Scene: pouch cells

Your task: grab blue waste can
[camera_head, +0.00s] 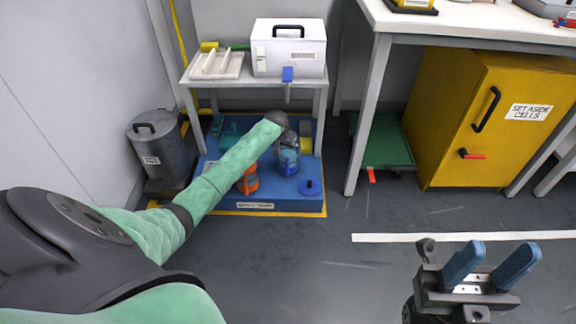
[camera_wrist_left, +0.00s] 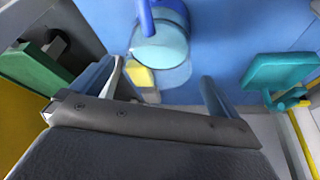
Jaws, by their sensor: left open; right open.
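My left arm reaches down to a blue platform (camera_head: 262,192) on the floor under a small bench. My left gripper (camera_wrist_left: 162,82) is open above the platform, with its two fingers apart. A blue can-like vessel (camera_wrist_left: 160,48) with a pale blue round face shows just beyond and between the fingers, apart from a firm hold. In the head view the left gripper (camera_head: 287,148) hides most of that spot, so I cannot tell the can's outline there. My right gripper (camera_head: 490,260) is open and empty above the floor at the lower right.
A grey lidded bin (camera_head: 158,150) stands left. The small bench (camera_head: 215,82) overhangs the platform. A yellow cabinet (camera_head: 480,120) stands right. The middle floor is clear.

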